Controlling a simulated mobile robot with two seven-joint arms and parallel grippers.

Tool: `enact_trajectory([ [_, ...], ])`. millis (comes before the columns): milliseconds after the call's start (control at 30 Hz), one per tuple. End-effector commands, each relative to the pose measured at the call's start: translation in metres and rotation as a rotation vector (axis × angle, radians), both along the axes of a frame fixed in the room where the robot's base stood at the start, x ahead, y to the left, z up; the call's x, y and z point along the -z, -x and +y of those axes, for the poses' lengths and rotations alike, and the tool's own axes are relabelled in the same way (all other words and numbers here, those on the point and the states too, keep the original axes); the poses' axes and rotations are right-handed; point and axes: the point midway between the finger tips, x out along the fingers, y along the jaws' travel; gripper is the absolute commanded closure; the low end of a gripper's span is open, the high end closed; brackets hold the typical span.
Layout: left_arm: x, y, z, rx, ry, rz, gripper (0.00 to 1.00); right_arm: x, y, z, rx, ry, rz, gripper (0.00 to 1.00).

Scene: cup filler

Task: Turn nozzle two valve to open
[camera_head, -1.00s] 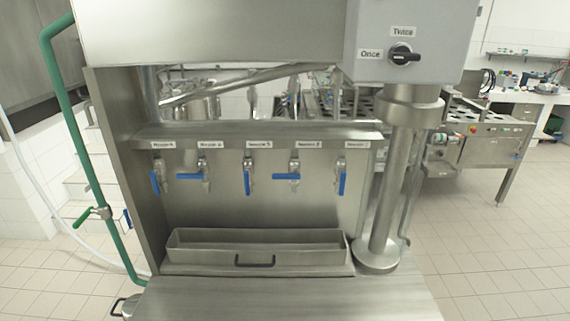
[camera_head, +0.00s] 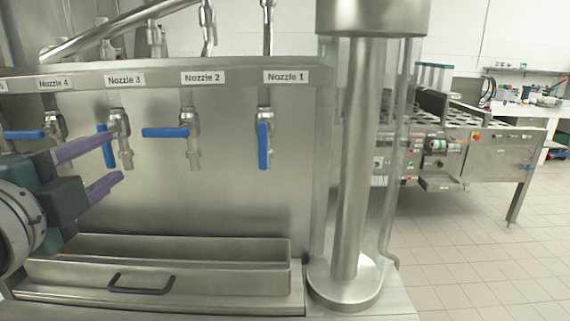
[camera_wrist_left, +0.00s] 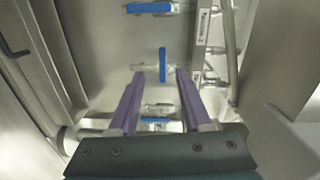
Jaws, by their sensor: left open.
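The nozzle 2 valve (camera_head: 192,140) hangs under its label in the head view. Its blue handle (camera_head: 163,132) lies level and points left. My left gripper (camera_head: 112,160) is open and empty, left of and slightly below this handle, with its purple fingers pointing right. In the left wrist view, the blue handle (camera_wrist_left: 162,65) that appears to be nozzle 2's lies ahead, between the lines of the fingers (camera_wrist_left: 156,78). I see no contact with it. My right gripper is out of view.
The nozzle 3 handle (camera_head: 106,147) hangs down close to my upper finger. The nozzle 1 handle (camera_head: 263,146) also hangs down, and nozzle 4's (camera_head: 24,134) lies level. A metal tray (camera_head: 240,277) sits below. A thick column (camera_head: 357,160) stands right of nozzle 1.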

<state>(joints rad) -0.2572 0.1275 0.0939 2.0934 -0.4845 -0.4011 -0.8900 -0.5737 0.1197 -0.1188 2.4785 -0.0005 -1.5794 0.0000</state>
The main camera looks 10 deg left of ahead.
Motion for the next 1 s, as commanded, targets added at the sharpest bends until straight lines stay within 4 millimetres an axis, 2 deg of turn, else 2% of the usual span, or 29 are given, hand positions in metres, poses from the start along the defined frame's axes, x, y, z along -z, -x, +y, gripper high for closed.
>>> enact_trajectory([
  [33,0.008,-0.002,0.001,0.007,-0.037,-0.017,0.51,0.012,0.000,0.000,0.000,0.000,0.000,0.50],
  [67,0.006,-0.004,0.001,0.011,-0.056,-0.024,0.51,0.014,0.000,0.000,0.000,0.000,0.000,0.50],
  [267,-0.001,-0.018,0.003,0.019,-0.088,-0.039,0.51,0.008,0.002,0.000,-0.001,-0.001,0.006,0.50],
  [500,-0.002,-0.060,0.013,0.018,-0.083,-0.038,0.51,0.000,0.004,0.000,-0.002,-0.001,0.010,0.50],
  [700,0.000,-0.087,0.020,0.018,-0.081,-0.037,0.51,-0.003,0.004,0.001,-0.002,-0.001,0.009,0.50],
  [1000,0.001,-0.102,0.023,0.019,-0.081,-0.036,0.51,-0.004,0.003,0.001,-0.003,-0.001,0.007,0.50],
])
